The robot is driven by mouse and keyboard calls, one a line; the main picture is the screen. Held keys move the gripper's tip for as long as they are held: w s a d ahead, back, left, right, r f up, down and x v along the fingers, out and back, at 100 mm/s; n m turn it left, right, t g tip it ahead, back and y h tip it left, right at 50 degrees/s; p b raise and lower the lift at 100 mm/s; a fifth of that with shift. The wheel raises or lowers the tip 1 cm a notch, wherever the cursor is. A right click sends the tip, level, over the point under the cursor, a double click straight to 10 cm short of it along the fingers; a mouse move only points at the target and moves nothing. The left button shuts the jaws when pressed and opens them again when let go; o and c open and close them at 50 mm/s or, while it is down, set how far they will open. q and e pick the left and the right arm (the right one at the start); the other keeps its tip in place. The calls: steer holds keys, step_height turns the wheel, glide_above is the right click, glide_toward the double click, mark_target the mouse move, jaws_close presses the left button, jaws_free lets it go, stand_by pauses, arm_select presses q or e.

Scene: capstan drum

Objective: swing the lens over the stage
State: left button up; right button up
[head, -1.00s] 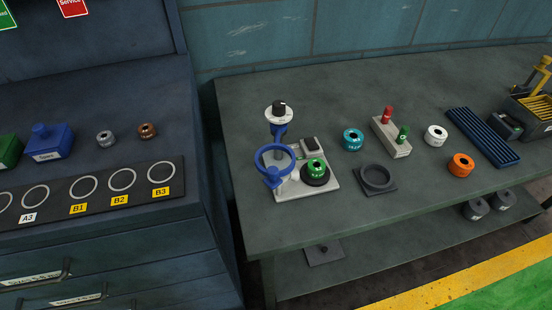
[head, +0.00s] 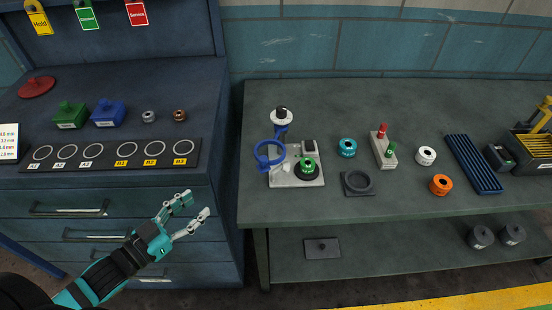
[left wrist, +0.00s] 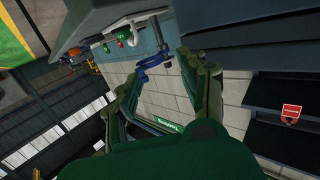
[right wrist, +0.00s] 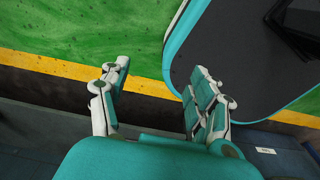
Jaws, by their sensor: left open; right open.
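The lens is a blue ring (head: 257,155) on an arm from a post with a black knob (head: 281,114). It hangs at the left side of the light grey base (head: 309,180), beside the stage, a dark round disc (head: 307,173) with a green drum (head: 307,164) on it. The blue lens also shows in the left wrist view (left wrist: 146,72), beyond the fingers. My right gripper (right wrist: 160,95) is open and empty in the right wrist view, over the floor.
Right of the base stand a teal drum (head: 347,148), a dark square holder (head: 358,183), a pin block (head: 383,150), white (head: 426,155) and orange (head: 441,185) drums and a blue ribbed tray (head: 473,163). The bench front edge (head: 400,218) is clear.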

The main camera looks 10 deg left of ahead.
arm_select(q)
steer(key=m+h, duration=0.1)
steer(key=h, duration=0.1)
glide_toward(260, 162)
steer(key=p+x, duration=0.3)
steer(key=x, duration=0.8)
steer(key=shift+r+p, duration=0.15)
steer(key=shift+p, duration=0.15)
jaws_close()
steer(key=shift+w+d, duration=0.15)
steer(key=shift+w, duration=0.05)
